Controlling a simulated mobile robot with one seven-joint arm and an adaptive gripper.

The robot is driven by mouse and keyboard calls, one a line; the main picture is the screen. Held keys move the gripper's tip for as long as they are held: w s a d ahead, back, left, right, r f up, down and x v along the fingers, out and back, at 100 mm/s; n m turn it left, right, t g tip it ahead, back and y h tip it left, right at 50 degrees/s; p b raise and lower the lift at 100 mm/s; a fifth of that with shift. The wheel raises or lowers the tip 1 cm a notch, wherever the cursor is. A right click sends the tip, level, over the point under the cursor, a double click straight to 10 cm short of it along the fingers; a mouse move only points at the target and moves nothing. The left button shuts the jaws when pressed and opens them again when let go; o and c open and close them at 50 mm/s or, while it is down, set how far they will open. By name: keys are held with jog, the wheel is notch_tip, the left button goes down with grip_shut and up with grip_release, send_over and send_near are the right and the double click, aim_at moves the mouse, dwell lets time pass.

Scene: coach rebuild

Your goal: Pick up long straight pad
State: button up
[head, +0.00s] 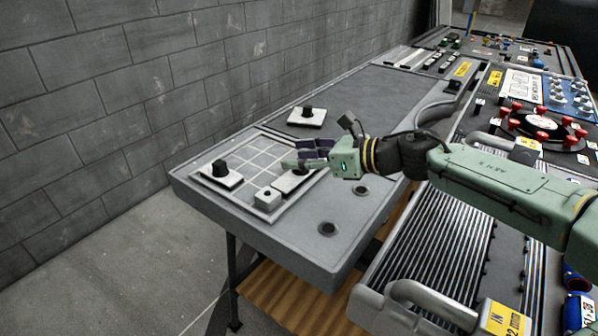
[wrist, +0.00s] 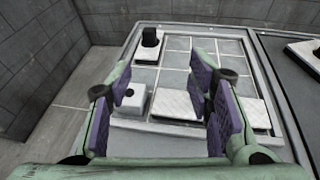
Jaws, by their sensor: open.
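The long straight pad (head: 292,184) is a flat, pale strip near the front right edge of the gridded tray (head: 262,143). In the wrist view the pad (wrist: 176,104) shows between my fingers and seems to continue behind the right finger, so part of it is hidden. My gripper (head: 303,160) is open and empty, low over the tray's right side, with purple finger pads. In the wrist view my gripper (wrist: 164,76) has its fingers spread on either side of the pad's visible part. I cannot tell its exact height above the pad.
A small pale block (head: 267,200) sits next to the long pad. A square pad with a black knob (head: 220,172) is at the tray's left, and another (head: 306,116) lies beyond the tray. A brick wall (head: 130,80) stands at left.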

jog(key=m+t+h, duration=0.2)
send_near(304, 161)
jog(key=p+x, duration=0.1)
jog(key=x, duration=0.2)
jog(key=shift+s+a, duration=0.1)
jog(key=shift+a, duration=0.1)
jog(key=p+x, duration=0.3)
jog(key=x, duration=0.2)
jog(key=shift+w+a, duration=0.15)
jog(key=shift+w, duration=0.15)
jog(key=shift+w+a+f, duration=0.2)
jog(key=shift+a+f, duration=0.05)
grip_shut()
